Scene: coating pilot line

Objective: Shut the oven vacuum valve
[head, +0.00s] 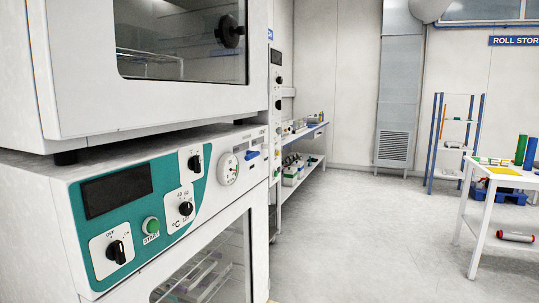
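The vacuum oven (150,180) fills the left of the head view, its front angled toward the right. A small blue lever handle (252,155), which looks like the vacuum valve, sits at the right end of its control panel. It lies close to horizontal; I cannot tell from this whether the valve is open. A round white dial gauge (228,168) is to the left of the lever. Small labels above the lever are too small to read. Neither of my grippers shows in the head view, and nothing touches the lever.
Black knobs (116,251), a green start button (151,225) and a dark display (117,191) share the panel. A second oven (190,95) sits above. A white table (505,180) stands at right, with a red-ended cylinder (515,236) beneath. The central floor is clear.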

